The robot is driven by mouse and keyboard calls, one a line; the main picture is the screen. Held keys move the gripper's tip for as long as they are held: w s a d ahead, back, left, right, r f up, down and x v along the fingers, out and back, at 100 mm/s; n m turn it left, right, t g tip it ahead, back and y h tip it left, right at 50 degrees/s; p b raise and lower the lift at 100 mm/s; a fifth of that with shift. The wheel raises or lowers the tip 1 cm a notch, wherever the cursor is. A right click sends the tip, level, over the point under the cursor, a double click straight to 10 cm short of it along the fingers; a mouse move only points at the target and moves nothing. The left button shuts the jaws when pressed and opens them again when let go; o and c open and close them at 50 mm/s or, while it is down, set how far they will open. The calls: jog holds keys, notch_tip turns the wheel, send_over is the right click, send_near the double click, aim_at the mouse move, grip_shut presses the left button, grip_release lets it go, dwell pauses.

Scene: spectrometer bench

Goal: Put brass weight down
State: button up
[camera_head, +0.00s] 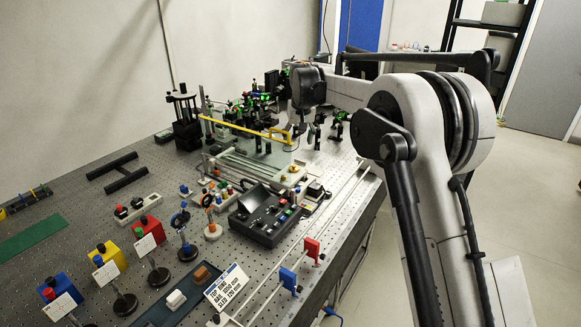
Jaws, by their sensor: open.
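My arm reaches from the right over the back of the bench. My gripper (313,134) hangs fingers down over the far right part of the bench. It is small and partly mixed with the dark optics behind it, and it is open. I cannot make out a brass weight with certainty; nothing brass-coloured shows clearly at the fingertips. A pale platform (292,176) lies just in front of and below the gripper.
A yellow bar (240,130) spans the bench left of the gripper. Dark optics with green tops (250,104) crowd behind. A black control box (266,214) stands in front.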

jog(key=f, duration=0.1)
jog(key=p, duration=0.1)
send_over(294, 166)
jog(key=s, duration=0.2)
jog(key=f, duration=0.7)
jog(key=shift+d+f, duration=0.2)
jog(key=shift+f, duration=0.15)
jog(key=shift+p+x, duration=0.65)
jog(key=shift+x, duration=1.95)
jog(key=shift+w+d, duration=0.1)
jog(key=shift+w, duration=0.1)
jog(key=shift+c, duration=0.2)
grip_shut()
